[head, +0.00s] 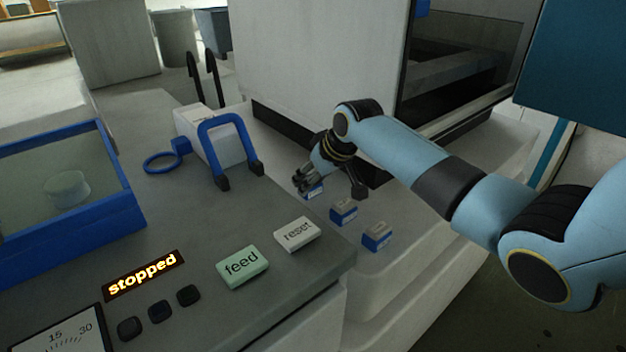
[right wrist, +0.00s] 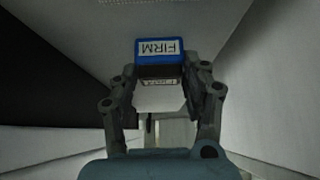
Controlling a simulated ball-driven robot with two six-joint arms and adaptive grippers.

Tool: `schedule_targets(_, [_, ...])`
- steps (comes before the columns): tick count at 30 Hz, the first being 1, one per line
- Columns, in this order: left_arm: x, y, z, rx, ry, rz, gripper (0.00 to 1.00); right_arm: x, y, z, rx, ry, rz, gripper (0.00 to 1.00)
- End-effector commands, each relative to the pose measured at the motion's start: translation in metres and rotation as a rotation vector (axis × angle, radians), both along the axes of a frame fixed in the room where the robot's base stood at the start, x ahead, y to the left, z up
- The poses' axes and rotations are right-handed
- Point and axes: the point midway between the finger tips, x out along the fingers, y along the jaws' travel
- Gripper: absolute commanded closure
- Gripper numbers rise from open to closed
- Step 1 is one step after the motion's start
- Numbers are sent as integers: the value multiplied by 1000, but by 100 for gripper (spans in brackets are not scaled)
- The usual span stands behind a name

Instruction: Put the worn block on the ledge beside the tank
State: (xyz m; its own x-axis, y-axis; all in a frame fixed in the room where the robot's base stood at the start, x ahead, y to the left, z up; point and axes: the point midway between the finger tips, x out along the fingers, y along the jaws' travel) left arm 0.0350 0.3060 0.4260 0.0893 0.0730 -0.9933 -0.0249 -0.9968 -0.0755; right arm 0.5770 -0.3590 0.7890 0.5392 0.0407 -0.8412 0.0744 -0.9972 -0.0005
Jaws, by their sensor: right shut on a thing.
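My right gripper (head: 303,184) is low over the pale ledge (head: 395,265), in front of the big white machine. It is shut on a blue and grey block (head: 315,192), partly hidden by the fingers. I cannot tell whether the block touches the ledge, or see clear wear. Two similar blocks, a middle one (head: 343,211) and a nearer one (head: 377,237), stand on the ledge. My left gripper is out of view.
A grey console carries a feed key (head: 242,267), a reset key (head: 297,234) and a lit "stopped" sign (head: 144,275). A blue handle (head: 229,140) rises behind them. A blue-framed box (head: 125,180) stands at left. The white machine (head: 318,65) has a dark opening (head: 465,50).

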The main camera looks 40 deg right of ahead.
Motion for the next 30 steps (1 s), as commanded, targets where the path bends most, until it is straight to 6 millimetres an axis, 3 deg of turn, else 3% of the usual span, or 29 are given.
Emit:
schedule_targets(6, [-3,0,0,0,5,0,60,0,0,-1,0,0,0,86])
schedule_targets(7, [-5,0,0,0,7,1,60,0,0,-1,0,1,0,52])
schedule_targets(12, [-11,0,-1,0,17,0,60,0,0,-1,0,0,0,30])
schedule_targets(23, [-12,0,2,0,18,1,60,-2,-1,6,-1,-2,0,30])
schedule_targets(30, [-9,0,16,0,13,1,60,-27,-4,48,-4,-3,2,30])
